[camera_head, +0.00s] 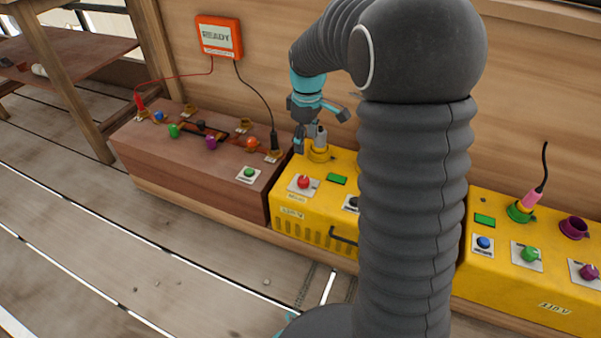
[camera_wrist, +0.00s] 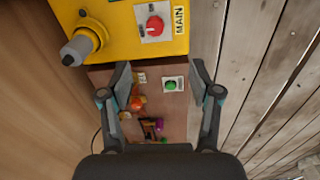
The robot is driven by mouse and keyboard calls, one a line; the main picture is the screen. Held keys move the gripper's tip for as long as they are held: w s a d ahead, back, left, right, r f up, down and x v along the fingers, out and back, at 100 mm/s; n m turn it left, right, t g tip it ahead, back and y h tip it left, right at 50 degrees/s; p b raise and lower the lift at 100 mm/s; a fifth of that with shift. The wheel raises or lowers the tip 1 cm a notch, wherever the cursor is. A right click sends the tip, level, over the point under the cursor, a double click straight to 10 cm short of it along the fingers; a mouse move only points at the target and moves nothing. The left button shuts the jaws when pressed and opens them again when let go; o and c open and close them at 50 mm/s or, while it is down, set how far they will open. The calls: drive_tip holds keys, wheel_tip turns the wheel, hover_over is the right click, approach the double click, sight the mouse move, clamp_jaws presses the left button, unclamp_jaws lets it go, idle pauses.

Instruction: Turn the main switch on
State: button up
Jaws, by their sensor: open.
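The main switch is a red knob (camera_head: 303,182) on a white plate, on top of the yellow box (camera_head: 287,232) left of my arm. In the wrist view the red knob (camera_wrist: 155,25) sits near the top, beside a label reading MAIN. Its exact pointer position is too small to tell.
A grey plug stands in a yellow socket (camera_head: 318,154) behind the knob, close to my gripper. A brown box (camera_head: 185,174) with coloured knobs stands left. Another yellow box (camera_head: 555,283) stands right.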

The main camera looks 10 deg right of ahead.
sight(303, 179)
drive_tip(key=shift+n, duration=0.5)
drive_tip(key=f+b, duration=0.1)
drive_tip(key=f, duration=0.4)
drive_tip(key=w+f, duration=0.1)
drive_tip(key=f, duration=0.5)
drive_tip(key=w+f+b, duration=0.1)
drive_tip(key=f, duration=0.5)
drive_tip(key=shift+w+f+b, duration=0.1)
drive_tip(key=shift+f+b, duration=0.05)
drive_tip(key=shift+b, duration=0.2)
drive_tip(key=c, duration=1.1)
